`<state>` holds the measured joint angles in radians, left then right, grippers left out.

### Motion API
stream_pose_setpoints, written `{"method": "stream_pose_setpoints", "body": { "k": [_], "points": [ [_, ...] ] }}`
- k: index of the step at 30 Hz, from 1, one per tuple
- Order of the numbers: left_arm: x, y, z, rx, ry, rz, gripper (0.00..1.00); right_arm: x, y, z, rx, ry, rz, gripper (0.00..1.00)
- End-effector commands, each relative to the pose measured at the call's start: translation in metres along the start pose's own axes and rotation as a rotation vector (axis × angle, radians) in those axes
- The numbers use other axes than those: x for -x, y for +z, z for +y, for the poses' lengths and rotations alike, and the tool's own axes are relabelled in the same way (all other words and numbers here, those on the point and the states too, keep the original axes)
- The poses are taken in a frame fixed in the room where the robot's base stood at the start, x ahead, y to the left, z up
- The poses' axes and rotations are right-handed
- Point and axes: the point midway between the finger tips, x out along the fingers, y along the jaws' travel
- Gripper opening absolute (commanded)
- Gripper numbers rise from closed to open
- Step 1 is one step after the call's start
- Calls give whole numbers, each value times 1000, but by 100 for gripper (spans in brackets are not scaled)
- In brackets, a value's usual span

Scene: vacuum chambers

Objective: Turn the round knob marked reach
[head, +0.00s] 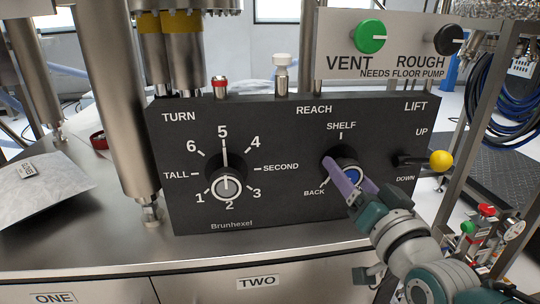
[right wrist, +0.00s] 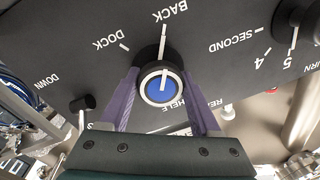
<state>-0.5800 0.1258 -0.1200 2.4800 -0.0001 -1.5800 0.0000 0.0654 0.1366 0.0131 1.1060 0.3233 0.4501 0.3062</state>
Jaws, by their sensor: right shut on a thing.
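The reach knob (head: 346,162) is a dark round knob with a blue face, on the right half of the black panel (head: 280,200). SHELF is printed above it and BACK at its lower left. My right gripper (head: 352,178) has its purple fingers on either side of the knob, shut on it. In the right wrist view the knob's blue face (right wrist: 161,87) sits between the fingers (right wrist: 160,85), and its white line points toward the BACK mark. That view also shows DOCK, which my gripper hides in the head view. My left gripper is not in view.
The turn knob (head: 226,182) is on the panel's left half. A lift lever with a yellow ball (head: 441,161) is close to the right. A sign with a green vent knob (head: 370,37) hangs above. A steel post (head: 115,100) stands left of the panel.

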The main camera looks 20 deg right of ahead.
Motion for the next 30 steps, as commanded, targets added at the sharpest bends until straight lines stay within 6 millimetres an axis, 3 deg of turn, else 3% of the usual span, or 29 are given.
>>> {"method": "stream_pose_setpoints", "body": {
  "k": [10, 11, 18, 26, 30],
  "points": [
    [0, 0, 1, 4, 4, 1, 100, -1, -2, -2, 1, -5, 8, 8],
    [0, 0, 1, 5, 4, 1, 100, -1, -3, -2, 1, -5, 8, 66],
    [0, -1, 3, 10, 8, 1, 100, 0, -1, -1, 1, -2, 4, 93],
    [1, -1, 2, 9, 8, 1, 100, 1, -1, 0, 1, -1, 1, 93],
    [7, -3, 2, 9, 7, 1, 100, 14, -1, -1, 1, 0, -2, 93]
  ]
}}
